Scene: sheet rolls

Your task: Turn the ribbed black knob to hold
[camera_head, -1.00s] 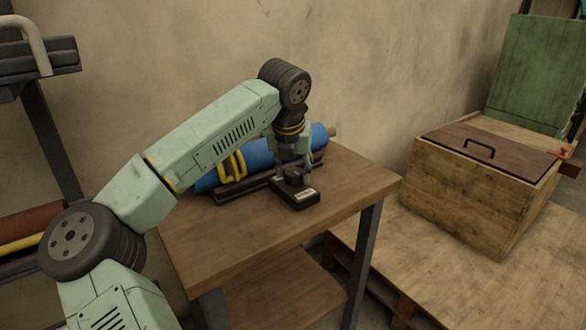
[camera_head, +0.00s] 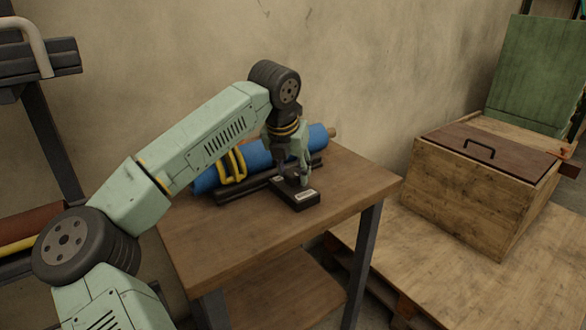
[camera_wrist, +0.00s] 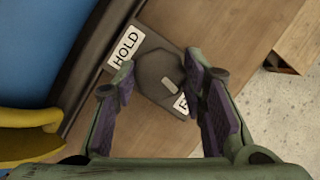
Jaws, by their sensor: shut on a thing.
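The black knob (camera_wrist: 158,72) sits on a dark box (camera_head: 296,200) on the wooden table. Its pale pointer mark (camera_wrist: 170,84) lies off the knob's middle, on the side of the second label. The HOLD label (camera_wrist: 125,47) is at the upper left of the knob in the wrist view. The second label (camera_wrist: 181,104), starting with F, is at lower right and partly hidden by a finger. My gripper (camera_head: 293,176) points down over the box. In the wrist view its fingers stand on either side of the knob, shut on it.
The table's front (camera_head: 240,235) is bare. A wooden crate (camera_head: 470,190) with a dark lid stands to the right.

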